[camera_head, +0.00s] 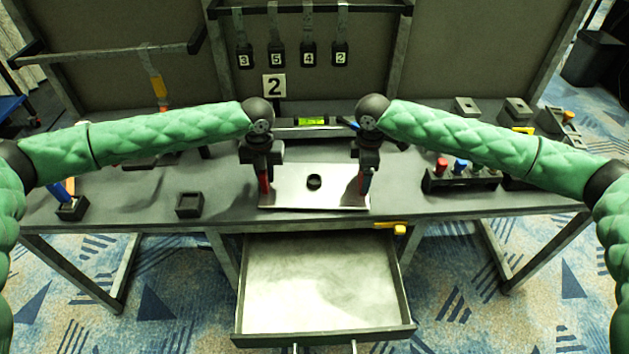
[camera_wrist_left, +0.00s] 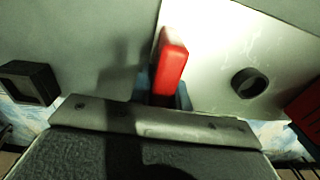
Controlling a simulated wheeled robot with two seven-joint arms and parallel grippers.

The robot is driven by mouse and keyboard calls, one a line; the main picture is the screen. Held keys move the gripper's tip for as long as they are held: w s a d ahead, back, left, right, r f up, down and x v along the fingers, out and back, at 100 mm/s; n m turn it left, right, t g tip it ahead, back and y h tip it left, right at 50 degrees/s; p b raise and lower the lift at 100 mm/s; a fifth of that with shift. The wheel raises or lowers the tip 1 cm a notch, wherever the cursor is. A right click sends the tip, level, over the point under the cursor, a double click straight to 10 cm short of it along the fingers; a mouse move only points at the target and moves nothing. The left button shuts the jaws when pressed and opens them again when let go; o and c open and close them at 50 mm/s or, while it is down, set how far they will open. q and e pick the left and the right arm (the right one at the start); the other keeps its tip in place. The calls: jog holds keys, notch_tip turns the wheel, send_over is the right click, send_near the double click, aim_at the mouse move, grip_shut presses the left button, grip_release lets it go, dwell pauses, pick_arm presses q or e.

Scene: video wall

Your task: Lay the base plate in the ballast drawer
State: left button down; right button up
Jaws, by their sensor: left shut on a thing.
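The base plate (camera_head: 314,187) is a flat, pale metal sheet with a dark ring in its middle, at the front of the worktop. Its red handle (camera_wrist_left: 172,65) shows close up in the left wrist view. My left gripper (camera_head: 264,184) is shut on the plate at its left side. My right gripper (camera_head: 366,182) is at the plate's right side by the other red handle; its jaws are too small to judge. I cannot tell whether the plate touches the worktop. The ballast drawer (camera_head: 320,330) is pulled out below, with its floor bare.
A small black square holder (camera_head: 190,204) stands left on the worktop (camera_head: 150,215). A rack with coloured knobs (camera_head: 461,182) stands right. A spirit level (camera_head: 311,121) lies behind the plate. A yellow piece (camera_head: 391,229) is at the front edge above the drawer's right side.

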pick_arm(q)
jog(key=shift+r, duration=0.1)
pick_arm(e)
jog(key=shift+r, duration=0.15)
